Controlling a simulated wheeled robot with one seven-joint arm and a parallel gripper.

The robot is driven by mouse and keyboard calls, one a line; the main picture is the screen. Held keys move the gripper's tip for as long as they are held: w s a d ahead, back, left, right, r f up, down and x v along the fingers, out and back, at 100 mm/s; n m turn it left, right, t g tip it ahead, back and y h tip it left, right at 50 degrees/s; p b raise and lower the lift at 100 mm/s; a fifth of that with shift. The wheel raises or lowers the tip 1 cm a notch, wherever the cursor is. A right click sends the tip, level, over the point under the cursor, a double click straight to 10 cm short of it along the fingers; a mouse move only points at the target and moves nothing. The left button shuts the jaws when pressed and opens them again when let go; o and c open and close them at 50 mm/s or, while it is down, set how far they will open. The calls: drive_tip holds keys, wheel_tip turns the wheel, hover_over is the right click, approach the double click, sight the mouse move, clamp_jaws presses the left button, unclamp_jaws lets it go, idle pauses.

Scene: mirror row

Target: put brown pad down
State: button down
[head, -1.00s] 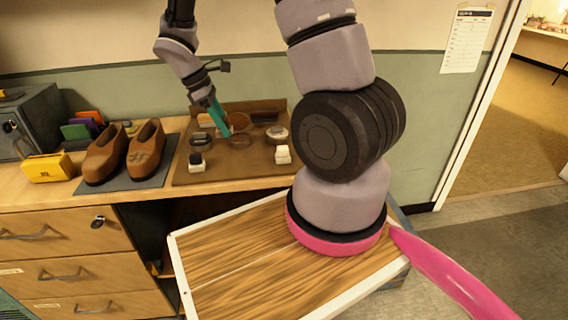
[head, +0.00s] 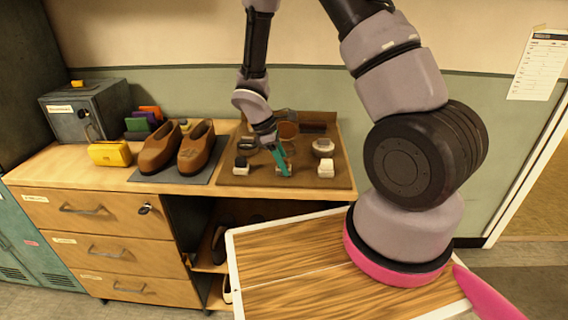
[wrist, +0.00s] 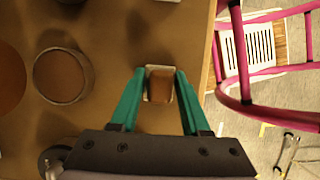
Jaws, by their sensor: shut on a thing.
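The brown pad (wrist: 160,87) shows in the wrist view as a small brown block with a pale edge, between the tips of my gripper (wrist: 160,75). My gripper's teal fingers are shut on it. In the head view my gripper (head: 283,166) points down at the front part of the brown tray (head: 226,178), between a black-and-white block (head: 241,164) and a white block (head: 326,168). The fingers mostly hide the pad there. I cannot tell whether the pad touches the tray.
A round brown tin (head: 288,130), a pale round item (head: 323,147) and a dark brush (head: 312,127) stand farther back on the tray. Brown shoes (head: 177,148) and a yellow bag (head: 110,154) are to the left. The tray's front edge is close.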

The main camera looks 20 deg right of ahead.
drive_tip(key=shift+c, duration=1.9)
unclamp_jaws()
drive_tip(key=shift+f, duration=0.1)
wheel_tip(320, 180, up, 19)
drive_tip(key=a+m+t+y, duration=0.1)
drive_tip(key=a+m+y, duration=0.1)
drive_tip(key=m, duration=0.2)
drive_tip(key=s+d+r+m+t+y, duration=0.2)
drive_tip(key=s+d+r+m+t, duration=0.1)
drive_tip(key=s+r+m, duration=0.4)
drive_tip(key=s+d+r+m+t+y, duration=0.2)
drive_tip(key=s+d+r+m+t, duration=0.2)
drive_tip(key=r, duration=1)
drive_tip(key=shift+s+d+m+t, duration=0.3)
drive_tip(key=shift+s+m, duration=1.5)
